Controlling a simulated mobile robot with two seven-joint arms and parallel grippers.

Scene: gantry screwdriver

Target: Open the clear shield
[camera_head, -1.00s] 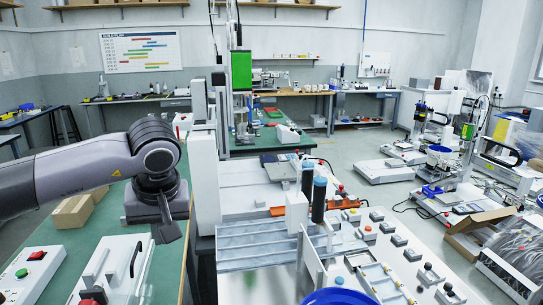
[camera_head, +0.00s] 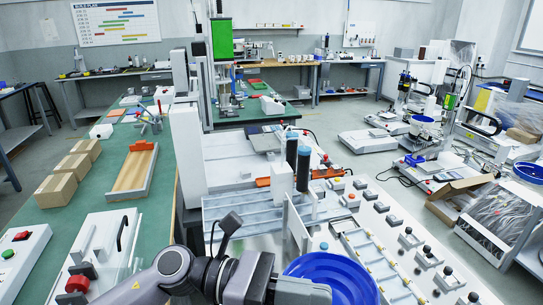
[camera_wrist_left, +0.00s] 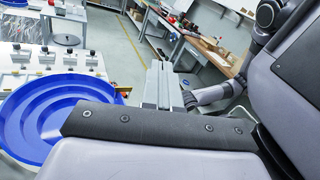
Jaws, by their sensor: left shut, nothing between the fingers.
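A thin, pale upright panel (camera_head: 296,230), which may be the clear shield, stands at the near end of the grey metal rails (camera_head: 240,208), left of the fixture plate. I cannot tell its hinge or handle. My left gripper (camera_head: 300,291) is low in the head view, in front of the blue bowl and close below the panel. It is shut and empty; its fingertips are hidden. In the left wrist view, grey and black parts of my arm fill the foreground and no fingertips show.
A blue round bowl (camera_head: 335,275) sits right of my left gripper; it also shows in the left wrist view (camera_wrist_left: 38,115). Two dark cylinders (camera_head: 303,165) stand behind the panel. A white cover with a black handle (camera_head: 110,245) and a wooden tray (camera_head: 132,172) lie on the left green table.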

